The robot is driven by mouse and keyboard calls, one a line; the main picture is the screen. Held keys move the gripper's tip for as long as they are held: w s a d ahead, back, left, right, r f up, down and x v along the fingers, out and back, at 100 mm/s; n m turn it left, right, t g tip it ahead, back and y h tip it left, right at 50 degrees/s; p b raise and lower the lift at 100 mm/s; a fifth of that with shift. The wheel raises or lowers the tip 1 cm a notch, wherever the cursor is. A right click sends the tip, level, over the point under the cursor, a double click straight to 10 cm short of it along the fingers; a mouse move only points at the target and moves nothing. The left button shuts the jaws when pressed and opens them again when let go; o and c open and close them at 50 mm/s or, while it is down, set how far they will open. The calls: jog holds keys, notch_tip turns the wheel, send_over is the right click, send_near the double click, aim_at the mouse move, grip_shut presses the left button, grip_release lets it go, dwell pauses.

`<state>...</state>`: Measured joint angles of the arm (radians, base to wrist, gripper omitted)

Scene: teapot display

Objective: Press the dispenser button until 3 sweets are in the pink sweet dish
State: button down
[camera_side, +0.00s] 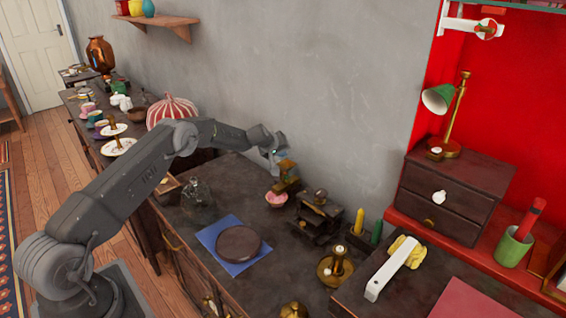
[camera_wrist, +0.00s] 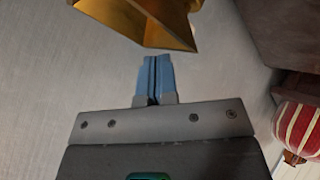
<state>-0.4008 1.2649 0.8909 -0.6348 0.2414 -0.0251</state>
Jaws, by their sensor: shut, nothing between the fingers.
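The pink sweet dish (camera_side: 276,199) is a small bowl on the dark counter in the side view. How many sweets it holds is too small to tell. Just behind it stands a small brass-and-wood device (camera_side: 288,180), which looks like the dispenser. Its button cannot be made out. My gripper (camera_side: 274,156) is at the top of this device, close to the wall. Whether it touches is unclear. In the wrist view my gripper's blue fingers (camera_wrist: 154,80) are together and empty. A golden, angular piece (camera_wrist: 145,22) lies just beyond their tips, seemingly part of the dispenser.
A dark wooden box-like stand (camera_side: 318,214) is right of the dish. A glass dome (camera_side: 197,200) and a brown round plate on a blue cloth (camera_side: 213,246) are to the left and front. A striped pink dome (camera_side: 172,108) stands behind my arm. The grey wall is close behind.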

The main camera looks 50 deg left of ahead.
jog(key=shift+f, duration=0.15)
jog(key=shift+f, duration=0.25)
jog(key=shift+f, duration=1.05)
dwell(1.4)
jog(key=shift+r, duration=1.4)
jog(key=shift+r, duration=2.55)
